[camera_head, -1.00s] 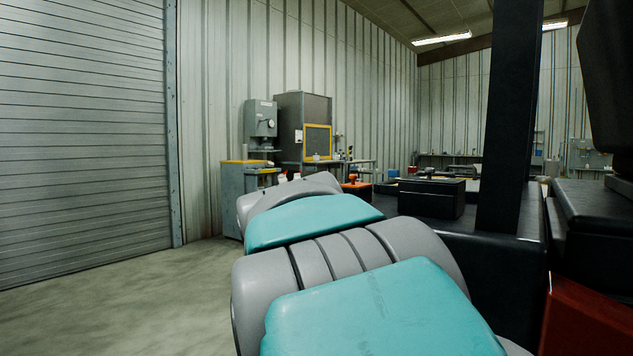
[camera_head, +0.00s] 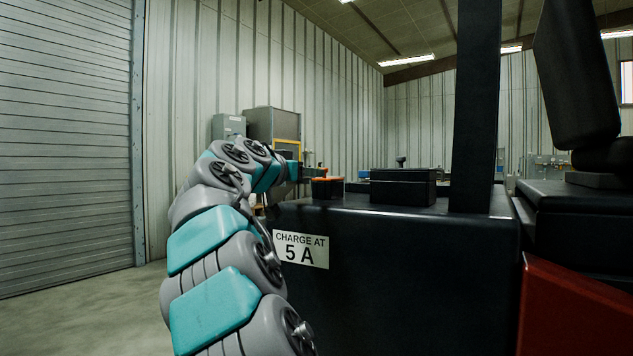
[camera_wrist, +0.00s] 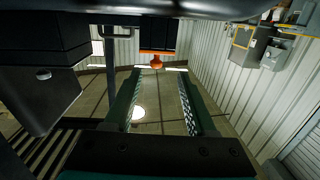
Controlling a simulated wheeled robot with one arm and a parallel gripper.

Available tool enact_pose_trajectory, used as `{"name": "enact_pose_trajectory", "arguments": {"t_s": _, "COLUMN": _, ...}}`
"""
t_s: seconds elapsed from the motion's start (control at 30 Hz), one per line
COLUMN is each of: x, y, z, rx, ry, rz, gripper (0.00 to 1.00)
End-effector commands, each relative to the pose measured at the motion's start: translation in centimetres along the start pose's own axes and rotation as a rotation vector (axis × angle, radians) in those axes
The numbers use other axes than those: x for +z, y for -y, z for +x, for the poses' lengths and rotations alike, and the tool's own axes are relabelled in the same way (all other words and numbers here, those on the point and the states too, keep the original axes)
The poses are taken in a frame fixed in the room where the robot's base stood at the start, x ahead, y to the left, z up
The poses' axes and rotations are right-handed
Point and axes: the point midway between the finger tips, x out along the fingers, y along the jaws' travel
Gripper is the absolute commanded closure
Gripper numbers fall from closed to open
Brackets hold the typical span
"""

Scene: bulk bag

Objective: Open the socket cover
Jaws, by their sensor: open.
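A small black socket (camera_head: 327,189) with an orange cover (camera_head: 327,179) stands on top of a black machine body. In the wrist view, which looks upside down, the socket (camera_wrist: 157,35) shows at the top with the orange cover (camera_wrist: 157,53) and its knob. My gripper (camera_wrist: 158,76) is open, its two green-edged fingers spread wide and empty. The cover's knob lies just beyond the fingertips, roughly centred between them; I see no contact. In the head view my arm reaches to the left side of the socket; the fingers there are too small to make out clearly.
A "CHARGE AT 5 A" label (camera_head: 301,250) is on the machine's side. Grey workshop machines (camera_head: 272,124) stand at the back wall. The floor at left is clear.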

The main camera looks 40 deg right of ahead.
Motion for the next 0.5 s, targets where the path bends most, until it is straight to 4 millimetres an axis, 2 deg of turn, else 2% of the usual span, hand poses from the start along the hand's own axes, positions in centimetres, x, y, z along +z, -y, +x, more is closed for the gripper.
{"name": "enact_pose_trajectory", "arguments": {"t_s": 0.37, "x": -0.6, "y": -0.8, "z": 1.3, "rx": 0.062, "ry": -0.052, "rz": -0.011, "gripper": 0.44}}
{"name": "enact_pose_trajectory", "arguments": {"t_s": 0.5, "x": -0.6, "y": -0.8, "z": 2.5, "rx": 0.06, "ry": -0.051, "rz": -0.012, "gripper": 0.44}}
